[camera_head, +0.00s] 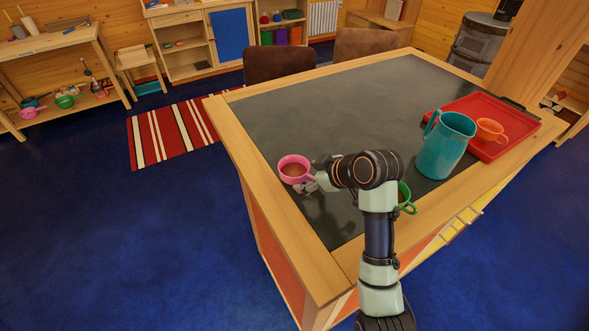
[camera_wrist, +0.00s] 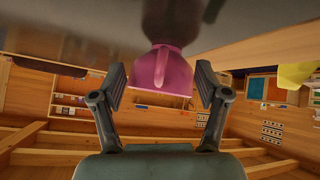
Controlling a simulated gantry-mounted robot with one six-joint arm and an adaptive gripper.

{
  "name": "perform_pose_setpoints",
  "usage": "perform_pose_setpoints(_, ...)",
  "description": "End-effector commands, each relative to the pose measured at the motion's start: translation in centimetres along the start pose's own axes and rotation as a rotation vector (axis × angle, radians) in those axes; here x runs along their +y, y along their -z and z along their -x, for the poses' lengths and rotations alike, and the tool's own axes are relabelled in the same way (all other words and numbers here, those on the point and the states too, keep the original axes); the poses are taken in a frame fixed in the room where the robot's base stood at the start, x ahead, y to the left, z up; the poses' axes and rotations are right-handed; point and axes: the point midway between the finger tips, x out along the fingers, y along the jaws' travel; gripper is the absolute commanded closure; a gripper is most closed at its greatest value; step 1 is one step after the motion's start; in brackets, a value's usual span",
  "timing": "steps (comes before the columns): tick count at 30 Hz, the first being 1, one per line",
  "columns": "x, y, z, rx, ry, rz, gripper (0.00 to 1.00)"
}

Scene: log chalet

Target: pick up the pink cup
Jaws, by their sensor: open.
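The pink cup (camera_head: 293,169) stands upright near the left edge of the dark tabletop (camera_head: 330,110), with something brown inside it. My gripper (camera_head: 309,184) is low over the table at the cup's near right side, partly hidden by my wrist in the head view. In the wrist view, which looks upside down, my gripper (camera_wrist: 160,82) is open, with one finger on each side of the pink cup (camera_wrist: 165,72). The cup's handle faces the wrist camera. I cannot tell whether the fingers reach around the cup or stop just short of it.
A green cup (camera_head: 405,196) stands behind my arm, partly hidden. Brown chairs (camera_head: 280,64) stand at the far edge. The tabletop's far middle is clear.

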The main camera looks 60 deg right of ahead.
Motion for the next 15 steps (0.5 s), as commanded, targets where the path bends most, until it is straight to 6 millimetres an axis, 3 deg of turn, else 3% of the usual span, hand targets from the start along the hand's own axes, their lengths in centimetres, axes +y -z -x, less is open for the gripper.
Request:
perform_pose_setpoints(5, 0.01, -0.03, -0.08, 0.000, -0.001, 0.000, 0.25)
perform_pose_setpoints(15, 0.00, -0.02, -0.05, 0.000, -0.001, 0.000, 0.80)
